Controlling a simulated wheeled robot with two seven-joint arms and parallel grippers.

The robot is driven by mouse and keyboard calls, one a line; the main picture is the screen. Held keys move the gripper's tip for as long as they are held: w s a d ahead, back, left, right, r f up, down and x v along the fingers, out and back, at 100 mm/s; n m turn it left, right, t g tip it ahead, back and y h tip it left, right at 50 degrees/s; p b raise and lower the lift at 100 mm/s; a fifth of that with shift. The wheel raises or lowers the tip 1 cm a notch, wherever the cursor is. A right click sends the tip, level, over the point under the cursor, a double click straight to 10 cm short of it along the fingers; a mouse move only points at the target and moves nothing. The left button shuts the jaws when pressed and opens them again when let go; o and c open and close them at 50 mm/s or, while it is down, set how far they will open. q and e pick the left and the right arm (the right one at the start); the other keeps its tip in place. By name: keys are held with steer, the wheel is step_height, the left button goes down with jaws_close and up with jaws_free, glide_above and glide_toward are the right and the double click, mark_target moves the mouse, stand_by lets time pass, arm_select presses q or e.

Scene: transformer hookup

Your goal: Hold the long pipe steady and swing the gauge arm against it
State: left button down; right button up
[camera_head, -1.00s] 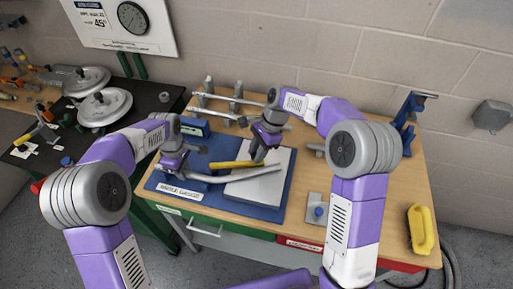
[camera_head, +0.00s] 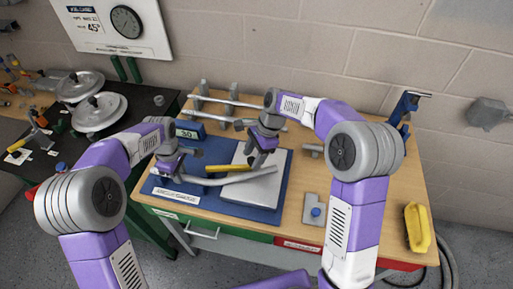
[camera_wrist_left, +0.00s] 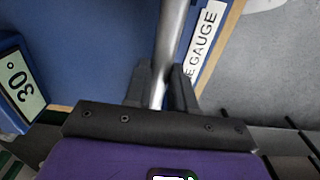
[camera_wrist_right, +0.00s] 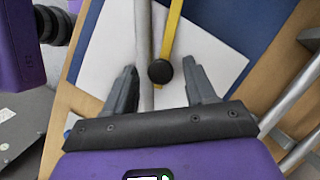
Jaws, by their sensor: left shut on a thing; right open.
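The long grey pipe (camera_head: 232,179) lies across the blue gauge board (camera_head: 283,190) and its pale plate (camera_head: 262,190), with a slight bend. My left gripper (camera_head: 170,172) is shut on the pipe's left end, which shows between its fingers (camera_wrist_left: 160,80) in the left wrist view. The yellow gauge arm (camera_head: 228,168) lies beside the pipe; in the right wrist view a narrow gap shows between the arm (camera_wrist_right: 173,28) and the pipe (camera_wrist_right: 143,40). My right gripper (camera_wrist_right: 160,78) is open, with the pipe and the arm's black round end (camera_wrist_right: 160,71) between its fingers.
A blue block marked 30 (camera_head: 189,131) stands at the board's back left. Grey pipes on a rack (camera_head: 226,101) lie behind. A grey plate with a blue knob (camera_head: 313,212) and a yellow brush (camera_head: 418,228) are to the right. The bench's front right is mostly clear.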

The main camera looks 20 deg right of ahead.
steer(key=v, duration=1.1)
steer(key=shift+r, duration=0.4)
arm_select(q)
steer(key=c, duration=0.9)
jaws_free()
steer(key=shift+o, duration=0.2)
steer(key=shift+r, duration=0.15)
step_height(320, 180, up, 12)
